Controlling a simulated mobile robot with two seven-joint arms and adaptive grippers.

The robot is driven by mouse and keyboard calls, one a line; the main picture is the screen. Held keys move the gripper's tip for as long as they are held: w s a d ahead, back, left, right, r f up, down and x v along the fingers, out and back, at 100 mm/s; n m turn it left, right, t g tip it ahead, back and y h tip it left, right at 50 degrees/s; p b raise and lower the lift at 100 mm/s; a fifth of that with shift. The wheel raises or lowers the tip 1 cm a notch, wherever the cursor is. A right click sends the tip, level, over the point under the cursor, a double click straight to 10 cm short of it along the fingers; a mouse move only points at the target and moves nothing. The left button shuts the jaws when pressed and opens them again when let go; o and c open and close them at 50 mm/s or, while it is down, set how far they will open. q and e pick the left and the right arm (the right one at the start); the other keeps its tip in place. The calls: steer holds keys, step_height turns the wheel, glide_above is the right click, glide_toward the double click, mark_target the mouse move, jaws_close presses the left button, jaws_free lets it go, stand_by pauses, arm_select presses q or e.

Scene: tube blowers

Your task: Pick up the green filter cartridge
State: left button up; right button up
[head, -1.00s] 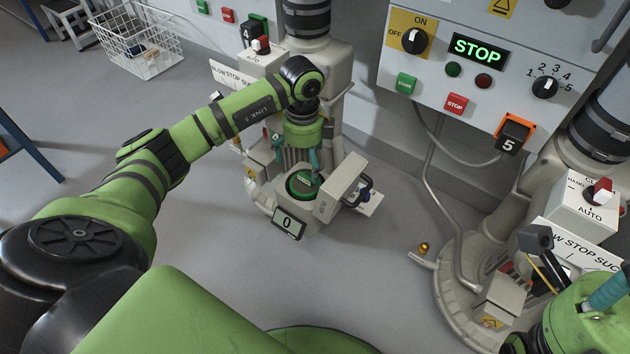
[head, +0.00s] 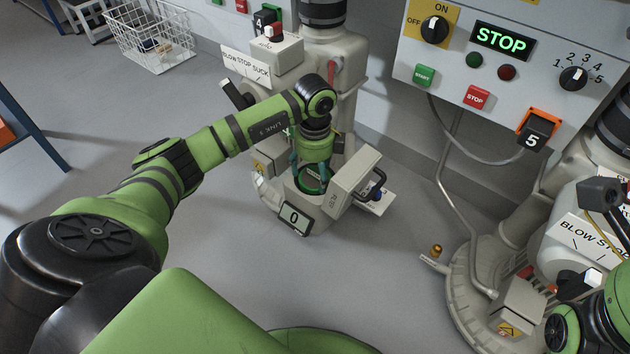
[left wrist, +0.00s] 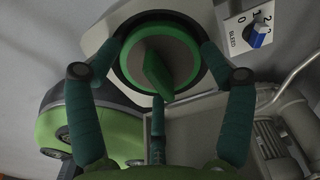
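The green filter cartridge (head: 313,187) sits in the round socket of the left blower, behind its small display. My left gripper (head: 311,170) is directly above the socket, pointing down. In the left wrist view its teal fingers (left wrist: 162,62) are spread around the cartridge's rim, with one finger below the bar. It looks open; I cannot tell whether any fingertip touches. My right gripper does not show; only part of my right arm is at the lower right.
The display reading 0 (head: 294,218) and a grey box-shaped housing (head: 354,180) flank the socket closely. A control panel (head: 520,95) reading STOP hangs at upper right. A second blower (head: 475,290) stands at right. A wire basket (head: 150,40) is at far left.

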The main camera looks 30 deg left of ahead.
arm_select(q)
jaws_close()
steer(key=shift+s, duration=0.1)
steer(key=shift+r, duration=0.1)
